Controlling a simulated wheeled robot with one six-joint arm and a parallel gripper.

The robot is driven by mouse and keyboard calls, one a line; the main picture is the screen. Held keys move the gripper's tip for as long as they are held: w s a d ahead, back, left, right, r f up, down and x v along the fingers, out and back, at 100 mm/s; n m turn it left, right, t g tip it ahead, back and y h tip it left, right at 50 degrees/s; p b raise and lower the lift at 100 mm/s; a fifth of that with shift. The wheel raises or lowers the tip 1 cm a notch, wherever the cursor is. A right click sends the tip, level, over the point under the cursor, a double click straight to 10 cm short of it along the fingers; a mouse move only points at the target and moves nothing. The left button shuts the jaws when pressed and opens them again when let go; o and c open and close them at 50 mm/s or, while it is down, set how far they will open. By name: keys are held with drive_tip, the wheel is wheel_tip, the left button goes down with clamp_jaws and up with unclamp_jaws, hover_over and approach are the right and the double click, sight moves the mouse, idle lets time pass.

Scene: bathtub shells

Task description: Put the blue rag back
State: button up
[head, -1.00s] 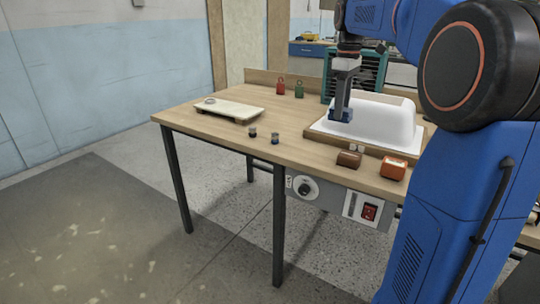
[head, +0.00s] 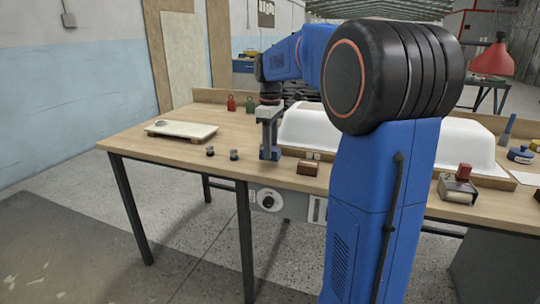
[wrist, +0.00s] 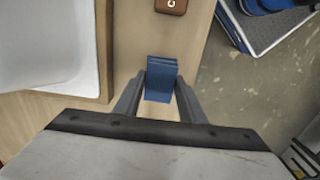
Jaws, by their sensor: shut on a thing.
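My gripper (head: 269,153) points down over the workbench, with its fingers shut on a folded blue rag (head: 264,155). The rag also shows between the two fingers in the wrist view (wrist: 161,75). In the head view, gripper and rag are in front of the left end of the white tub shell (head: 303,125), apart from it, near the bench's front edge. Whether the rag touches the bench top is unclear. In the wrist view the tub shell (wrist: 45,45) lies to the left of the rag, on its wooden base.
A brown block (head: 307,167) lies right of the gripper. Two small dark cylinders (head: 234,155) stand left, with a pale board (head: 181,130) farther left. Red (head: 231,103) and green weights stand behind. My arm hides part of the tub. Bare bench top lies around the cylinders.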

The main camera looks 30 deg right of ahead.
drive_tip(key=shift+f, duration=1.45)
drive_tip(key=shift+f, duration=0.1)
drive_tip(key=o, duration=1.2)
drive_tip(key=shift+c, duration=0.2)
wheel_tip(320, 180, up, 12)
drive_tip(key=shift+r, duration=0.15)
drive_tip(key=s+a+f+m+t, duration=0.1)
drive_tip(key=s+a+f, duration=0.4)
drive_tip(key=s, duration=0.5)
drive_tip(key=s+a+f+m+t, duration=0.2)
drive_tip(key=s+a+f+m, duration=0.2)
drive_tip(key=s+f, duration=0.4)
drive_tip(key=s+a+f+m+t, duration=0.1)
drive_tip(key=s+a+f, duration=0.5)
drive_tip(key=s, duration=0.6)
drive_tip(key=shift+a+f+m+t, duration=0.4)
drive_tip(key=shift+f+m, duration=0.4)
drive_tip(key=shift+s, duration=0.1)
